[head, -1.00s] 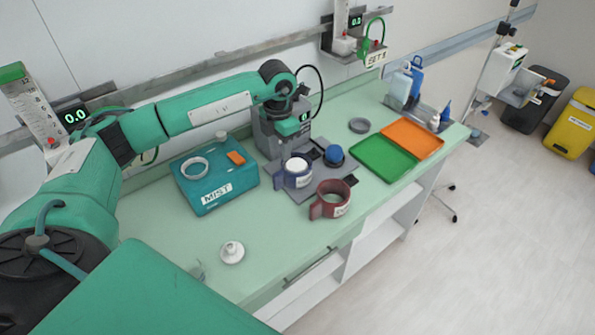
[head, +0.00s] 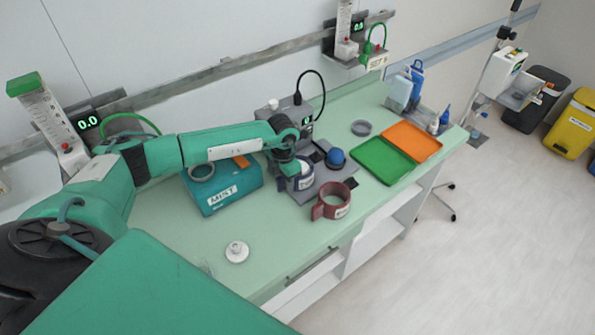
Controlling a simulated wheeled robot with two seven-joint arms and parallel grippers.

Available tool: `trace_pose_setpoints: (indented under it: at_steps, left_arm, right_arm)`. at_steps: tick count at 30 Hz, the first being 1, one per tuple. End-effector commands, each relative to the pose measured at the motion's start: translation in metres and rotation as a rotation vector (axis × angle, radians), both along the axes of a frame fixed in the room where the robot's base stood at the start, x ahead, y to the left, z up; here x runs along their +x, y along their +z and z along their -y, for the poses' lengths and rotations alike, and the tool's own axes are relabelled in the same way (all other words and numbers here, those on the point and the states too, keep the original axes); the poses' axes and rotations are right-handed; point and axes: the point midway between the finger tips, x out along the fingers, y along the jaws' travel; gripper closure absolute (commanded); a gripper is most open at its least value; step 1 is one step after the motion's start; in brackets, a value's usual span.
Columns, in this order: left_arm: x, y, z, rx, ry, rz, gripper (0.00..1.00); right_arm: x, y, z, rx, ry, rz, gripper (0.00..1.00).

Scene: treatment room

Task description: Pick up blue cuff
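My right gripper is not in view.
A dark red cuff (head: 331,201) stands just in front of the plate. The teal MIST box (head: 228,190) is left. Green (head: 384,161) and orange (head: 412,141) trays lie further right. A white disc (head: 236,252) lies on the open front counter.

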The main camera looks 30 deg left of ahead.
Motion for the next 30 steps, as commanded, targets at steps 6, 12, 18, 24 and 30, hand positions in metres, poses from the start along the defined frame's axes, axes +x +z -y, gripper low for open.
trace_pose_setpoints:
  at_steps: [6,12,18,24,30]
  left_arm:
    - [0.000,0.000,0.000,0.000,0.000,0.000,0.74]
    - [0.000,0.000,0.000,0.000,0.000,0.000,1.00]
    - [0.000,0.001,0.000,0.000,0.000,0.001,1.00]
    - [0.001,0.007,0.000,-0.001,0.000,0.002,1.00]
    - [0.001,0.031,-0.001,0.000,-0.001,0.005,1.00]
  right_arm:
    - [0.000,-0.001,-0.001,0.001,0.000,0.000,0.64]
    - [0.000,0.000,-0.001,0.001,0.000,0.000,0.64]
    - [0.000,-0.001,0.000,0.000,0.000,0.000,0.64]
    - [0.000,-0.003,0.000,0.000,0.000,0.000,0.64]
    - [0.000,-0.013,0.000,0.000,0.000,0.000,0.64]
